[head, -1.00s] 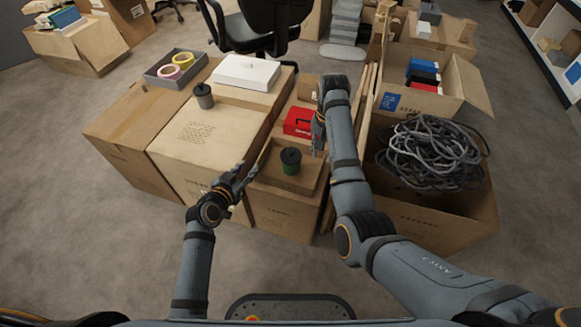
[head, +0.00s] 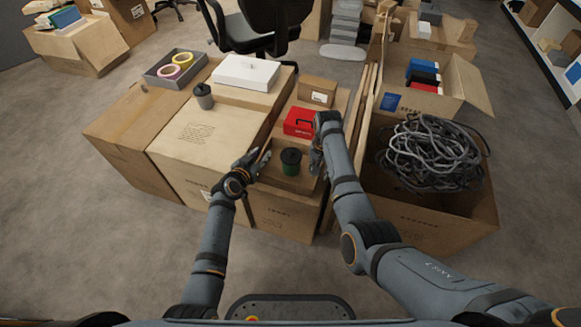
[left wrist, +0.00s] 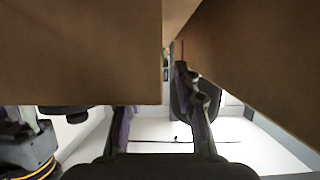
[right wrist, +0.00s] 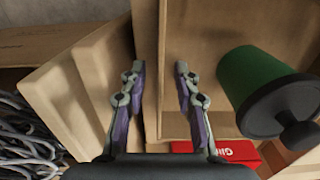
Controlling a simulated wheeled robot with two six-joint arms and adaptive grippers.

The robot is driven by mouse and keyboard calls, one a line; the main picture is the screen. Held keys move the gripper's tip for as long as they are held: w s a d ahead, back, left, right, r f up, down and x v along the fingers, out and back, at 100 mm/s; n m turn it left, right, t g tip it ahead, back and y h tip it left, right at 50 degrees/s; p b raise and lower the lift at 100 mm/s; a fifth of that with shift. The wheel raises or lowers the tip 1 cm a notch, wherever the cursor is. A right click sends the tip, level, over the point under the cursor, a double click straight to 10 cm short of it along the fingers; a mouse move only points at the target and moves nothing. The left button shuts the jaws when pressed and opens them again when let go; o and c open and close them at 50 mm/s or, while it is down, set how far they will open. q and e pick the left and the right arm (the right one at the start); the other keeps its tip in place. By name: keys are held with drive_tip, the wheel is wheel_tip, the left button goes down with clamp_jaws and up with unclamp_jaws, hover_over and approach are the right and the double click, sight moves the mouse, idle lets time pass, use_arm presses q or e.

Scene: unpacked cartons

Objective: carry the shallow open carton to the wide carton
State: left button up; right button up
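The shallow open carton (head: 284,182) sits on a taller carton at the centre of the head view. A green cup with a black lid (head: 291,162) stands in it; the cup also shows in the right wrist view (right wrist: 250,75). My left gripper (head: 259,158) is open at the carton's left side; in its wrist view (left wrist: 160,95) brown cardboard hides one fingertip. My right gripper (head: 316,160) is open at the right side. In its wrist view (right wrist: 156,72) the carton's wall runs between the fingers. The wide carton appears to be the pale one (head: 205,150) to the left.
A grey cup (head: 204,96) and a white box (head: 246,72) stand on the pale carton. A red box (head: 299,121) and a small brown box (head: 317,91) are behind the shallow carton. A carton of cables (head: 435,215) stands at right, with upright cardboard panels beside it.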

use_arm(q)
drive_tip(key=shift+w, duration=0.1)
drive_tip(key=shift+c, duration=0.4)
use_arm(e)
drive_tip(key=shift+f, duration=0.1)
drive_tip(key=shift+c, duration=0.4)
use_arm(q)
clamp_jaws()
use_arm(e)
clamp_jaws()
